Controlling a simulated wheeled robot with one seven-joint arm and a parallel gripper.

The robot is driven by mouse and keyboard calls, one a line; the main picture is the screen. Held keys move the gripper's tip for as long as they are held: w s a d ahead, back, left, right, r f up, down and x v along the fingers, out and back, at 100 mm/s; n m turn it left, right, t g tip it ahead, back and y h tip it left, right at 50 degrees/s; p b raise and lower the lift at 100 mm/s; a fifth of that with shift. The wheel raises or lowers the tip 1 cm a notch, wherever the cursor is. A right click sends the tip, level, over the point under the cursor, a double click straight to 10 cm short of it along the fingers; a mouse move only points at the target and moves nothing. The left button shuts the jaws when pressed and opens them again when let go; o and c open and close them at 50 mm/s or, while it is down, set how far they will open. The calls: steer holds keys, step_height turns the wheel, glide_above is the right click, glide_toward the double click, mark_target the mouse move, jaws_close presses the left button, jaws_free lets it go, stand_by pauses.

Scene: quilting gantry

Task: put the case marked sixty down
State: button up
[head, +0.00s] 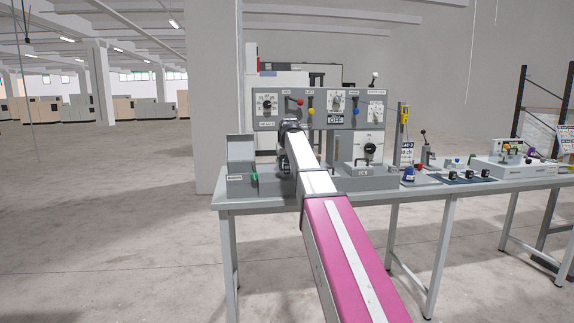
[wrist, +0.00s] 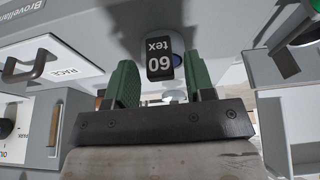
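The case marked sixty (wrist: 160,66) shows in the wrist view as a small pale rounded body with a dark tag reading "60 tex", upside down in the picture. The contact faces are not clearly visible. In the head view my arm hides the gripper and the case; the arm reaches over the bench to the grey machine.
The grey bench (head: 222,201) carries a control panel (head: 320,110) with knobs and levers, and an open grey box (head: 241,150) at left. A tray labelled RACE (wrist: 65,73) is at left in the wrist view. Small instruments crowd the bench's right; floor at left is clear.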

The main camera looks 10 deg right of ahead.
steer(key=shift+r, duration=0.15)
steer(key=v, duration=1.2)
steer(key=s+f+g, duration=0.1)
steer(key=s+f, duration=0.3)
steer(key=f, duration=0.8)
steer(key=s+f, duration=0.4)
steer(key=f, duration=0.7)
steer(key=s+f+g, duration=0.1)
steer(key=s+f, duration=0.3)
steer(key=f, duration=0.8)
steer(key=s+f+g, duration=0.2)
steer(key=s+f, duration=1.8)
steer(key=f, duration=0.1)
steer(key=shift+s, duration=0.25)
steer(key=shift+a+f, duration=0.1)
steer(key=shift+f, duration=0.05)
